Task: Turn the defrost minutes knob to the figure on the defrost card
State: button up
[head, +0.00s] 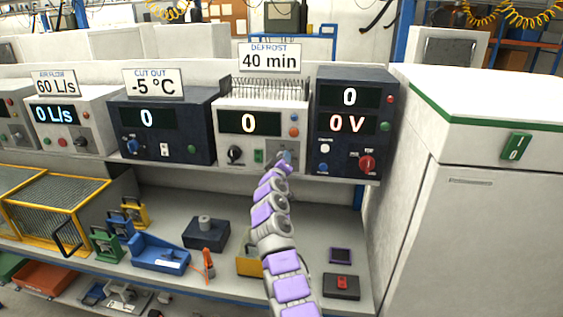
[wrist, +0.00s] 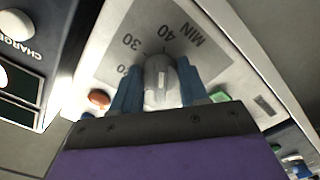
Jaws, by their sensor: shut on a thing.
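The defrost card (head: 271,58), reading 40 min, stands above the white defrost unit (head: 222,116), whose display (head: 248,123) shows 0. My gripper (head: 284,160) is at the lower right of this unit's front and hides the knob there in the head view. In the wrist view my blue fingers (wrist: 158,88) stand on both sides of the grey minutes knob (wrist: 160,72) and are shut on it. The scale (wrist: 190,62) around it shows 30, 40 and MIN, with another figure partly hidden at left. I cannot tell which figure the knob points to.
The dark unit (head: 352,100) with a red knob (head: 367,163) stands close on the right. A lower shelf (head: 210,272) holds several tools and boxes.

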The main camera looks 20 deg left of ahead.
jog(key=shift+a+f+m, duration=0.1)
jog(key=shift+f+m, duration=0.4)
jog(key=o, duration=0.8)
jog(key=shift+c, duration=0.2)
jog(key=o, duration=0.3)
jog(key=shift+a, duration=0.1)
jog(key=shift+w+r, duration=0.1)
jog(key=shift+r, duration=0.1)
